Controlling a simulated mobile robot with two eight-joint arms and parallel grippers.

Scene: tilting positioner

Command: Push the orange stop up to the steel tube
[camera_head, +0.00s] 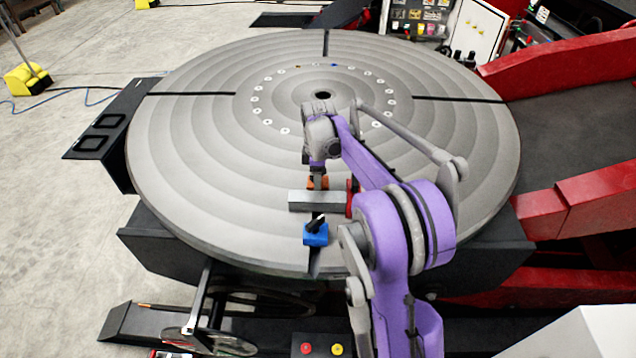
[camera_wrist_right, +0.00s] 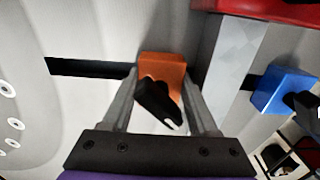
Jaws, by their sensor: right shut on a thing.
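The orange stop (camera_head: 311,184) sits on the round slotted table, just behind the steel tube (camera_head: 303,201). My right gripper (camera_head: 318,180) is shut on it from above. In the right wrist view the orange stop (camera_wrist_right: 163,66) with its black handle lies between the two fingers (camera_wrist_right: 163,85). The steel tube (camera_wrist_right: 232,60) is to its right there, with a narrow gap between them, partly hidden by a finger. A blue stop (camera_head: 314,239) with a black handle stands on the tube's near side. My left gripper is not in view.
A red piece (camera_head: 350,198) stands at the tube's right end. The round table (camera_head: 200,150) has dark radial slots, and the stops sit along the near one. The table's left side is clear. Large red arms (camera_head: 575,212) flank the table at the right.

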